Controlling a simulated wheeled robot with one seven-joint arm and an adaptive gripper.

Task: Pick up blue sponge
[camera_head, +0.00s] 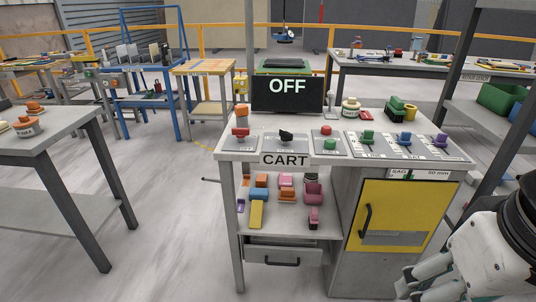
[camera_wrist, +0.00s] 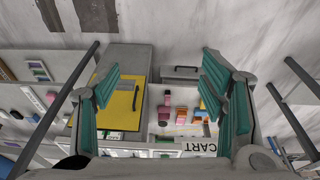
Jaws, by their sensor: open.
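A small blue block (camera_head: 262,180) that looks like the blue sponge lies on the open shelf under the cart's top, toward the left, among other coloured blocks. It also shows as a small blue patch (camera_wrist: 203,104) in the upside-down wrist view, partly crowded by orange pieces. My gripper (camera_wrist: 163,88) is open and empty, its teal-padded fingers spread wide to either side of the view. In the head view my gripper (camera_head: 422,282) is at the lower right, in front of the cart's yellow door and well apart from the shelf.
The cart (camera_head: 228,157) carries knobs and buttons on top and an "OFF" screen (camera_head: 287,94). A yellow door (camera_head: 394,214) and a drawer (camera_head: 283,256) face me. Pink, orange and yellow items crowd the shelf. A dark-legged table (camera_head: 62,133) stands left; floor between is clear.

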